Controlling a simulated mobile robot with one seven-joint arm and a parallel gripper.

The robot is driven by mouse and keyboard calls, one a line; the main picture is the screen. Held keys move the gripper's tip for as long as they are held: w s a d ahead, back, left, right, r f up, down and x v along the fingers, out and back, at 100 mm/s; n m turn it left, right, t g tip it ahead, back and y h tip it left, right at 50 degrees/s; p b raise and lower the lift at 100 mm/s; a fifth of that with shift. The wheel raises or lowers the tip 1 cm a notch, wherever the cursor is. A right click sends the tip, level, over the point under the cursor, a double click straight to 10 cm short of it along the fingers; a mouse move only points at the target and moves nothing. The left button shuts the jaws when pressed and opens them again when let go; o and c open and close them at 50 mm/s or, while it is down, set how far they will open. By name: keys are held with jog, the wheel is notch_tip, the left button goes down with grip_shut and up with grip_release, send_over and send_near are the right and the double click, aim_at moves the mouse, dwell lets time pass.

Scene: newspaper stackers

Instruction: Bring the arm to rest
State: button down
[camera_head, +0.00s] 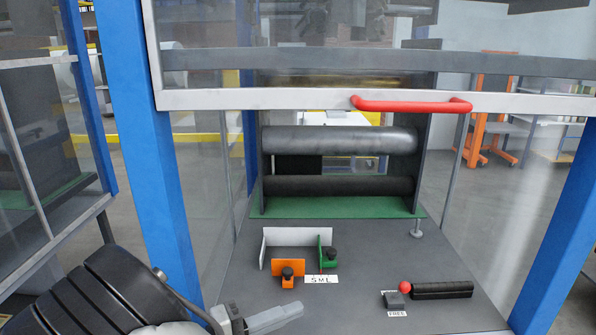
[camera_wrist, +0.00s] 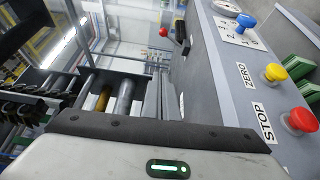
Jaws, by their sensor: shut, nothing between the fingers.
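My gripper (camera_head: 285,317) shows at the bottom of the head view, left of centre, at the end of my dark arm. Its grey fingers are together with nothing between them. They point right, in front of the grey machine bed (camera_head: 350,265). A pale housing with a green light fills the bottom of that view.
The machine has rollers (camera_head: 340,140), a raised guard with a red handle (camera_head: 412,104), orange (camera_head: 287,273) and green (camera_head: 326,252) stops, and a red-knobbed lever (camera_head: 404,287). Blue posts (camera_head: 150,150) flank it. The wrist view shows a panel with a red STOP button (camera_wrist: 301,120).

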jog(key=s+d+r+m+g+y, duration=0.35)
jog(key=s+d+y, duration=0.2)
jog(key=d, duration=0.25)
jog(key=s+d+r+m+g+y, duration=0.2)
jog(key=s+d+r+g+y, duration=0.3)
jog(key=d+y, duration=0.2)
jog(key=s+r+t+y+p, duration=0.1)
jog(key=s+r+t+p, duration=0.1)
jog(key=r+p, duration=0.8)
jog(key=s+d+r+t+y+p, duration=0.1)
jog(key=s+r+t+y+p, duration=0.1)
jog(key=r+p, duration=0.9)
notch_tip(320, 180, up, 6)
jog(key=shift+r+t, duration=0.25)
jog(key=shift+t, duration=0.6)
jog(key=shift+m, duration=0.25)
